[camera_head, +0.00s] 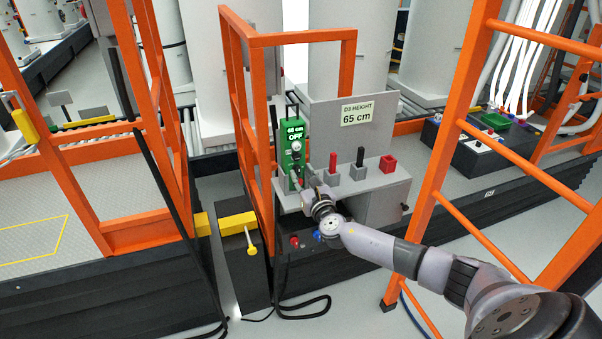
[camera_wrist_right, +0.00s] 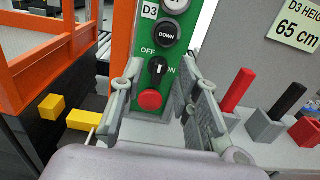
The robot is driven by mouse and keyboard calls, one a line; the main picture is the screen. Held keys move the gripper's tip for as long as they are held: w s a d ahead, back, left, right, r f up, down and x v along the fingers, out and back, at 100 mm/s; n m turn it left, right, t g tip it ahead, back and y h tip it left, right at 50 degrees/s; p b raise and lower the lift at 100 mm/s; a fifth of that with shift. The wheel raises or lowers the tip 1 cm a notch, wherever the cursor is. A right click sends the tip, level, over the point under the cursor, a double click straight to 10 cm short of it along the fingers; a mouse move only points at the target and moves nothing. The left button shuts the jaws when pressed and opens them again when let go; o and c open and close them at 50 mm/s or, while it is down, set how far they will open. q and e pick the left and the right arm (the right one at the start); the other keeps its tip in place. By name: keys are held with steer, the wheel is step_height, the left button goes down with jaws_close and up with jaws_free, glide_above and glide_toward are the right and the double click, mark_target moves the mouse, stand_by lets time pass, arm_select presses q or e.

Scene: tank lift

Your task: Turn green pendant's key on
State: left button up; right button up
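The green pendant (camera_head: 292,148) stands upright at the left end of a grey control box in the head view. In the right wrist view the pendant (camera_wrist_right: 185,40) fills the upper middle. Its black key switch (camera_wrist_right: 157,70) sits between the OFF and ON marks, below the DOWN button (camera_wrist_right: 167,35) and above a red button (camera_wrist_right: 150,100). The key's handle looks roughly upright; I cannot tell its exact setting. My right gripper (camera_head: 302,180) is in front of the pendant's lower part. In the wrist view its fingers (camera_wrist_right: 164,80) are apart, one each side of the key, with nothing gripped.
Red, black and red levers (camera_head: 360,158) stand on the grey control box (camera_head: 390,182), right of the pendant. A "D3 HEIGHT 65 cm" sign (camera_head: 357,114) is behind them. An orange rail (camera_head: 262,130) rises close on the pendant's left. An orange ladder (camera_head: 455,130) stands right.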

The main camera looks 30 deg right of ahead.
steer(key=shift+x, duration=0.75)
jaws_close()
